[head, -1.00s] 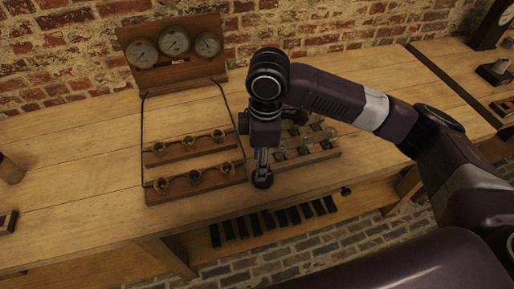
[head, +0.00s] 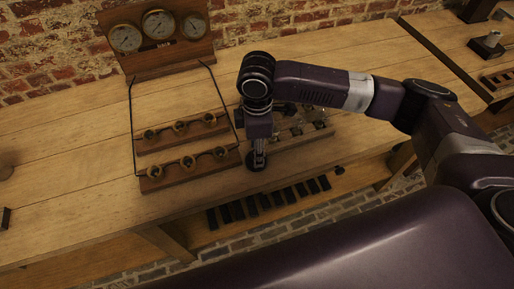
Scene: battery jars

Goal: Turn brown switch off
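My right gripper (head: 258,155) points straight down at the bench, just right of the lower wooden strip's right end. Its fingers look close together, but they are small and dark, so I cannot tell whether they are open or shut. A dark round piece (head: 256,163) is right at the fingertips, low over the bench; I cannot tell whether it is the brown switch or whether the fingers touch it. No other switch is clearly recognisable. My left gripper is out of view.
Two wooden strips with brass cups (head: 187,162) stand left of the gripper. A wooden gauge panel (head: 160,57) with dials is behind them. A rack of glass pieces (head: 305,128) stands to the right, partly behind my arm. The left bench top (head: 60,160) is mostly clear.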

